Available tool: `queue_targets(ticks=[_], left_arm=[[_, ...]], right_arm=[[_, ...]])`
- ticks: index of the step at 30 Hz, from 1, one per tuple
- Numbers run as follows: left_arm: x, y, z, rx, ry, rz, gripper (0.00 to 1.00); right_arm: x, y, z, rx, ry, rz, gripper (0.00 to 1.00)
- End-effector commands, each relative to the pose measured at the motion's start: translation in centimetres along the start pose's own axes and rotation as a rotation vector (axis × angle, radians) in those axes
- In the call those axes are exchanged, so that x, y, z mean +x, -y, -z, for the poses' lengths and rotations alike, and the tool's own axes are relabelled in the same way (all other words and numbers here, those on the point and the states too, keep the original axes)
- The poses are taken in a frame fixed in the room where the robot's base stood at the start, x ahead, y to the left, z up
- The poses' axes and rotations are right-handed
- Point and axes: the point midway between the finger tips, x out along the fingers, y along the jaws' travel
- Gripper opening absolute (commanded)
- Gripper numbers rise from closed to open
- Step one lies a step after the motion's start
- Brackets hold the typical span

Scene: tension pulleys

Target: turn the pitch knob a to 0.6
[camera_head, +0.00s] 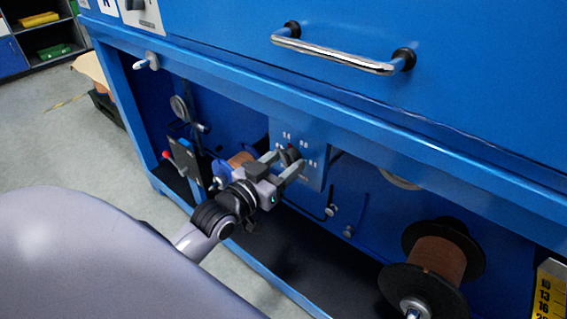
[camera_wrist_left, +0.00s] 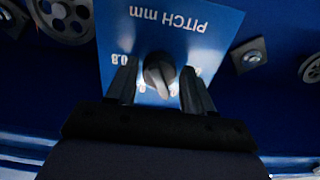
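The pitch knob (camera_wrist_left: 158,72) is a black knob on a light blue plate (camera_wrist_left: 175,22) lettered "PITCH mm", which appears upside down in the left wrist view. A "0.8" mark shows left of the knob; other marks are partly hidden by the fingers. In the head view the knob (camera_head: 291,155) sits on the panel under the blue ledge. My left gripper (camera_head: 281,166) is at the knob. In the left wrist view its fingers (camera_wrist_left: 159,88) stand open on either side of the knob, with narrow gaps visible. I cannot tell the knob's exact setting. My right gripper is not in view.
A blue ledge (camera_head: 225,92) runs above the panel, with a chrome handle (camera_head: 340,53) higher up. A lever box with a red knob (camera_head: 186,165) stands left of my gripper. A copper-coloured wire spool (camera_head: 437,258) is at lower right. Small pulleys and posts dot the panel.

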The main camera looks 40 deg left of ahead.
Motion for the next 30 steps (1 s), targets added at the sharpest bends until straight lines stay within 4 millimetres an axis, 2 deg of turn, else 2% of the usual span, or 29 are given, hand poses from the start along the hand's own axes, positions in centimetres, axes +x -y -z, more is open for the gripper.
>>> queue_targets(ticks=[1, 3, 11, 19, 30], left_arm=[[0.0, 0.0, 0.0, 0.0, 0.0, 0.0, 0.34], [0.0, 0.0, 0.0, 0.0, 0.0, 0.0, 0.11], [0.0, 0.0, 0.1, 0.014, 0.0, 0.001, 0.1], [0.0, 0.0, 0.3, 0.128, 0.003, -0.002, 0.1], [0.0, 0.1, 0.5, 0.453, 0.002, -0.002, 0.1]], right_arm=[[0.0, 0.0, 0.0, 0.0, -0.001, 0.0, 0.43], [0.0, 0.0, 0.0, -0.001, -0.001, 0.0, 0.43], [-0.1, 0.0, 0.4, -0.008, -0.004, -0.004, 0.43], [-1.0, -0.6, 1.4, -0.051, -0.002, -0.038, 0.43], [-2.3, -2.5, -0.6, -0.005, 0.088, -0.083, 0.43]])
